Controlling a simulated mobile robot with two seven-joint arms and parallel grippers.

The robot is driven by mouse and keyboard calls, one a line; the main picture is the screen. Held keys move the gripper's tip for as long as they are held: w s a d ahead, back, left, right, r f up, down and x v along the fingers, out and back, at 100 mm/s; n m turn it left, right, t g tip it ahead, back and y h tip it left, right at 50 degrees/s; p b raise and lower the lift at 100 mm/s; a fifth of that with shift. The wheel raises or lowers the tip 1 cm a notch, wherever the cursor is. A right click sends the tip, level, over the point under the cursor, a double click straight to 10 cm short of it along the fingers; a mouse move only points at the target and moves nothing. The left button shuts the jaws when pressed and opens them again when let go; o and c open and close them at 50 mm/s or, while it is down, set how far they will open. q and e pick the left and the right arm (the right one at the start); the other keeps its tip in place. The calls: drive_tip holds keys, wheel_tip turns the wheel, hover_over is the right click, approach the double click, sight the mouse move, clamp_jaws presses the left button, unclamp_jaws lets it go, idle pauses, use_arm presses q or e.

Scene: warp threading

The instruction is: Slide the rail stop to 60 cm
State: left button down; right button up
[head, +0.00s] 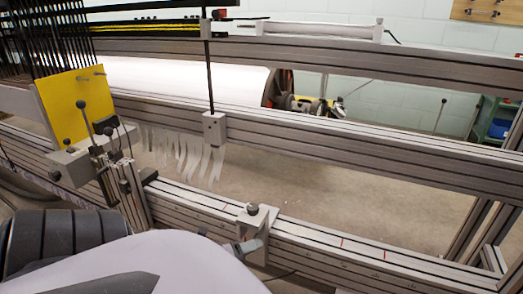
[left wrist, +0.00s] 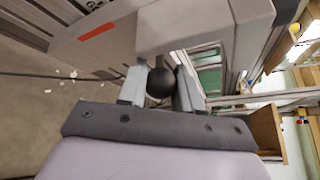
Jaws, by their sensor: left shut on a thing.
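The rail stop (head: 262,222), a light grey block with a dark round knob on top, sits on the lower front aluminium rail (head: 318,237). The rail carries small scale marks, with red marks to the left and right of the stop; the numbers are too small to read. My left gripper (head: 243,247) is at the stop's front side. In the left wrist view the left gripper (left wrist: 160,88) has its two fingers shut around a dark ball knob (left wrist: 160,82), just beside the stop's grey body (left wrist: 200,25). My right gripper is not in view.
A yellow plate (head: 75,95) and a lever unit (head: 105,155) stand to the left. An upper beam (head: 370,155) with a hanging grey block (head: 214,128) runs behind the rail. The rail right of the stop is clear.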

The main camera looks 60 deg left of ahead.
use_arm(q)
drive_tip(key=shift+a, duration=0.1)
drive_tip(key=c, duration=0.8)
unclamp_jaws()
drive_tip(key=shift+s, duration=0.1)
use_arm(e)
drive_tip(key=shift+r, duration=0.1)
use_arm(q)
drive_tip(key=shift+s, duration=0.25)
drive_tip(key=p+v, duration=0.2)
drive_tip(key=v, duration=0.4)
drive_tip(key=shift+s, duration=0.2)
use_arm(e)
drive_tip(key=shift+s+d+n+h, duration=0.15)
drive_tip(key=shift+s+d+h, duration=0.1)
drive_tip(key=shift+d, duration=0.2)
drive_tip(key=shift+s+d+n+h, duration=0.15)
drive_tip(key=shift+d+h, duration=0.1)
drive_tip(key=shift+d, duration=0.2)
use_arm(q)
drive_tip(key=shift+r, duration=0.15)
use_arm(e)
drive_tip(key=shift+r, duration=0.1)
